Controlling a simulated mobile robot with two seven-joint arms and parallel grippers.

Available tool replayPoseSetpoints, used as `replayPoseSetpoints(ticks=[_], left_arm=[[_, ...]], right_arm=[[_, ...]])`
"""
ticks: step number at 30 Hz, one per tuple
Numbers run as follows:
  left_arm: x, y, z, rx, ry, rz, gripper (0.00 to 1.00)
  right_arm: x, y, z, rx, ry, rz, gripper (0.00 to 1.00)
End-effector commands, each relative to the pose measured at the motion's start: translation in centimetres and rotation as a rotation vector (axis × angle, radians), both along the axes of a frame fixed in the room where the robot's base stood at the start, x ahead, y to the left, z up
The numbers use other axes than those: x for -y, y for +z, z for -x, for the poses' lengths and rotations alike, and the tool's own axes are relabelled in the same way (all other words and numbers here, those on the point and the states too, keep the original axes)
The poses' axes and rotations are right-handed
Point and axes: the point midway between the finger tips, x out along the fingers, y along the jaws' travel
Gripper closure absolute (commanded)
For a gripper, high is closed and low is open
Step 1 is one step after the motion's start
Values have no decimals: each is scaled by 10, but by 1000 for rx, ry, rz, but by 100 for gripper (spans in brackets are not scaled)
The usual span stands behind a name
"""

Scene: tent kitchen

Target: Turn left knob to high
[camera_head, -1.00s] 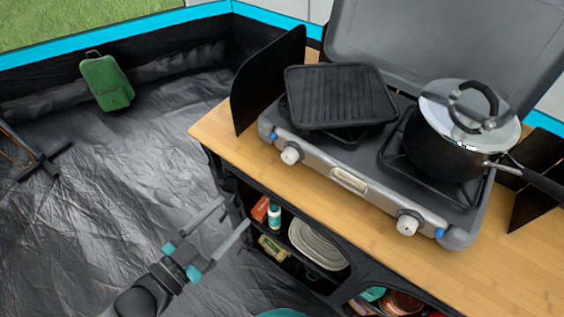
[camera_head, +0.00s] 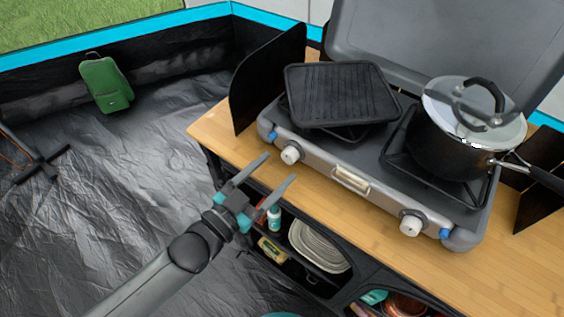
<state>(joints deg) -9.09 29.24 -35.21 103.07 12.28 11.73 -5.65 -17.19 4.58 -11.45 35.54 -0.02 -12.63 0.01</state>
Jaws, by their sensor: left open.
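The left knob (camera_head: 290,155) is white and sits on the front panel of the grey camp stove (camera_head: 322,166), below the griddle. My left gripper (camera_head: 280,168) is open and empty, just in front of the left knob and to its lower left. Its two fingers point up toward the stove, and neither appears to touch the knob. A second white knob (camera_head: 411,224) is on the right part of the same panel. My right gripper is not in view.
A black ridged griddle (camera_head: 340,94) rests on the left burner, and a lidded black pot (camera_head: 457,140) on the right one. A black windscreen (camera_head: 262,80) stands at the stove's left. The wooden counter (camera_head: 219,127) has a bare front strip. Shelves with plates (camera_head: 318,246) lie below.

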Motion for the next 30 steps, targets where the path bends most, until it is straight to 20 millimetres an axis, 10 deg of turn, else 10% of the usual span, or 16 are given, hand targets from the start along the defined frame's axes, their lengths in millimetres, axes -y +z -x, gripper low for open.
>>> replayPoseSetpoints(ticks=[19,30], left_arm=[[20,0,-25,-1,0,-1,29],[20,0,-24,-1,0,-1,71]], right_arm=[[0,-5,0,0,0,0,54],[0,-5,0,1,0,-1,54]])
